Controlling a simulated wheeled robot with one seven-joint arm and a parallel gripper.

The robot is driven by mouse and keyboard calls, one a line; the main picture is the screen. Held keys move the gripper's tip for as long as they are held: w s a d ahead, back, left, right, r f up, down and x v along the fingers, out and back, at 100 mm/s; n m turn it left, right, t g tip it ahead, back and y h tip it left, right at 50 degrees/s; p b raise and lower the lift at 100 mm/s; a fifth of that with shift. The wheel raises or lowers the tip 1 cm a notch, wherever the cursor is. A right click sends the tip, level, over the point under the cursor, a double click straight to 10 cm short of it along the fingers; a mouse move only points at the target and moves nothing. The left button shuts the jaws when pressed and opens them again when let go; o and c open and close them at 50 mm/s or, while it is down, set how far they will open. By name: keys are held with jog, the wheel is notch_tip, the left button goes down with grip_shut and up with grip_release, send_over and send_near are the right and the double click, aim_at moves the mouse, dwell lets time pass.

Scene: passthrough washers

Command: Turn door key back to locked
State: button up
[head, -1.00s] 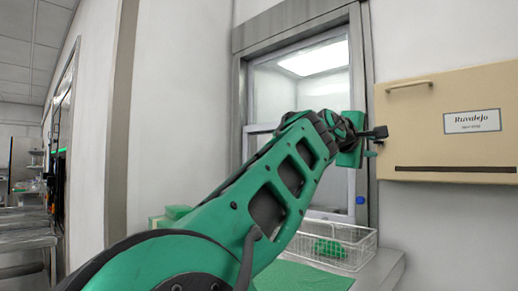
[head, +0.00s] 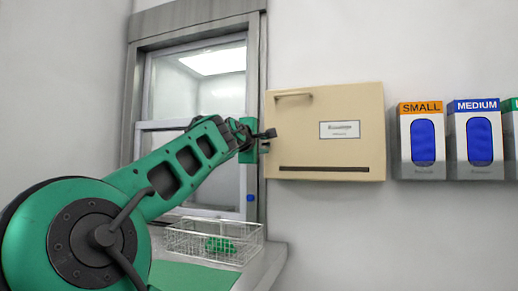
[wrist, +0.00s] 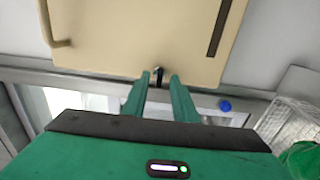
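A beige wall cabinet (head: 300,125) with a bar handle, a name label and a dark slot hangs right of the window. The wrist view shows its front (wrist: 140,35) at the top. A small dark key (wrist: 158,76) stands at the cabinet's edge in the wrist view. My gripper (wrist: 160,75) has its two green fingers on either side of the key, with gaps visible. In the head view my gripper (head: 263,140) is at the cabinet's left edge. The key cannot be made out clearly there, and its turn angle is too small to read.
A framed pass-through window (head: 195,80) stands behind my arm. A wire basket (head: 225,245) with a green item sits on the ledge below. A blue button (head: 250,198) is on the frame. Glove boxes (head: 420,110) hang to the right.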

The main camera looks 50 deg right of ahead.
jog(key=shift+w+d, duration=0.1)
jog(key=shift+d, duration=0.25)
grip_shut()
